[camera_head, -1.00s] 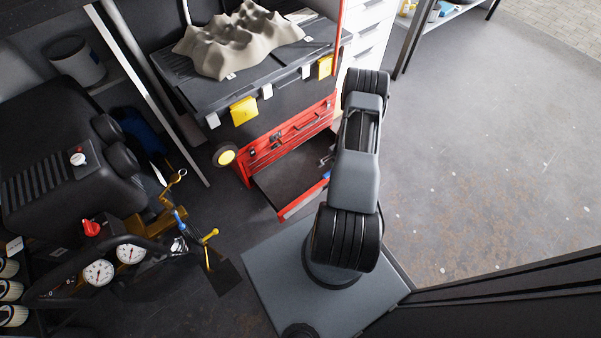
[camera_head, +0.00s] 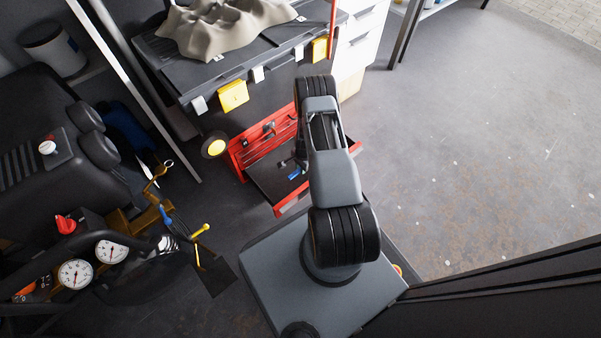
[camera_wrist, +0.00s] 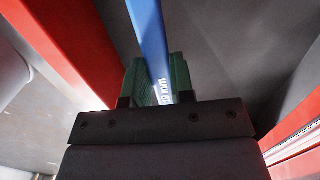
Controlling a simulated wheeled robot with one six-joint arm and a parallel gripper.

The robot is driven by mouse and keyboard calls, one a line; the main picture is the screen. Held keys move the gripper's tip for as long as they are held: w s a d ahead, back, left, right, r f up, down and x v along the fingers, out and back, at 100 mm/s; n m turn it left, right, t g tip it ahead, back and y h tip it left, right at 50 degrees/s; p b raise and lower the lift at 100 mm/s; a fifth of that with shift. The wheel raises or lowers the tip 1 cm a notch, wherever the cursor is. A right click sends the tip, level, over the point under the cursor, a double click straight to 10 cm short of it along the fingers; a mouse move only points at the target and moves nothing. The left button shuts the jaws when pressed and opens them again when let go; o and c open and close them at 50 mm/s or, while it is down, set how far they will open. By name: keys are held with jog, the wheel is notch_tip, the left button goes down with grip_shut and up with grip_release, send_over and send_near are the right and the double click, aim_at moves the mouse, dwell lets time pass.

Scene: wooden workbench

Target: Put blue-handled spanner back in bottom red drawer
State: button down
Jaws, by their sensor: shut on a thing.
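The blue-handled spanner (camera_wrist: 150,35) is between the green-padded fingers of my gripper (camera_wrist: 158,82) in the wrist view, and the gripper is shut on its blue handle. The spanner's far end runs out of the top of that view. In the head view a small blue piece (camera_head: 295,174) shows beside my arm, over the open bottom red drawer (camera_head: 290,204). My arm hides most of the gripper there. The drawer has a dark floor, and its red walls show on both sides in the wrist view (camera_wrist: 65,45). I cannot tell whether the spanner touches the drawer floor.
The red tool chest (camera_head: 270,130) stands under a black case (camera_head: 215,75) with yellow latches. A yellow-centred wheel (camera_head: 214,146) is at its left. A black machine with gauges (camera_head: 76,272) fills the left. Open floor (camera_head: 460,150) lies to the right.

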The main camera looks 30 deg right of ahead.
aim_at(300, 176)
jog(key=shift+w+a+f+b, duration=0.15)
jog(key=shift+f+b, duration=0.3)
jog(key=shift+f, duration=0.5)
jog(key=shift+w+a+f+b, duration=0.1)
jog(key=shift+f+b, duration=0.3)
jog(key=shift+f, duration=0.55)
jog(key=shift+f, duration=0.1)
jog(key=shift+f, duration=0.15)
jog(key=c, duration=1)
grip_release()
